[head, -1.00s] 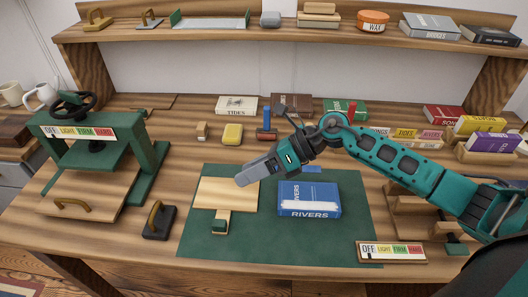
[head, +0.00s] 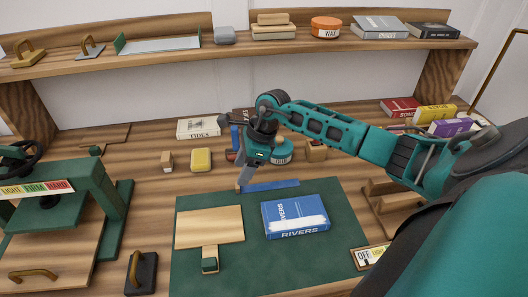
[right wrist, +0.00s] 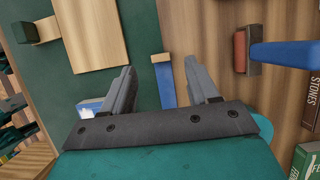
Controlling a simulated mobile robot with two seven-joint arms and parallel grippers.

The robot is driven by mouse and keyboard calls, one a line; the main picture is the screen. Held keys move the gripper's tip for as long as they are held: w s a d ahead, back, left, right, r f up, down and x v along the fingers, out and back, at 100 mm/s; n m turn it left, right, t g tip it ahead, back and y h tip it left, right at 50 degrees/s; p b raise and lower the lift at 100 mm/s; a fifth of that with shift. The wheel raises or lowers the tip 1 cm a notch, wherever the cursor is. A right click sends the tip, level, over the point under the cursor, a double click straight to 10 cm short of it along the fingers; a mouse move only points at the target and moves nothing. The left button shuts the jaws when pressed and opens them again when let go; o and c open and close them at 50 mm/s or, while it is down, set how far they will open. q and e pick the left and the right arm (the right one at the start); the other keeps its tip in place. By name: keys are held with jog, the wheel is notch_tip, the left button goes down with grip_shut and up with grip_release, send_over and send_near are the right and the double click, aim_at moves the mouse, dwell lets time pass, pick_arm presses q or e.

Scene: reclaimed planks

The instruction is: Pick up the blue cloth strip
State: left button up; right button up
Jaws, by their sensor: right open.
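The blue cloth strip (head: 272,185) lies flat along the far edge of the green mat (head: 190,272), with a small tan piece at its left end. My right gripper (head: 240,186) points down at that left end. In the right wrist view the strip (right wrist: 166,90) runs between the two spread fingers of my right gripper (right wrist: 160,64), with the tan end near the fingertips. The fingers appear apart from the strip on both sides. The wrist mount hides the strip's other end. My left gripper is not in view.
A blue book titled Rivers (head: 296,216) and a pale board (head: 208,228) lie on the mat. A blue-handled roller (right wrist: 285,53) is close to the gripper. A yellow block (head: 201,160) stands left of it. A green press (head: 105,200) stands at left.

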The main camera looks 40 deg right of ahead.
jog(key=x, duration=0.5)
jog(key=shift+s+d+f, duration=0.15)
jog(key=shift+f, duration=0.15)
jog(key=shift+c, duration=1.4)
grip_shut()
jog(key=shift+r, duration=0.1)
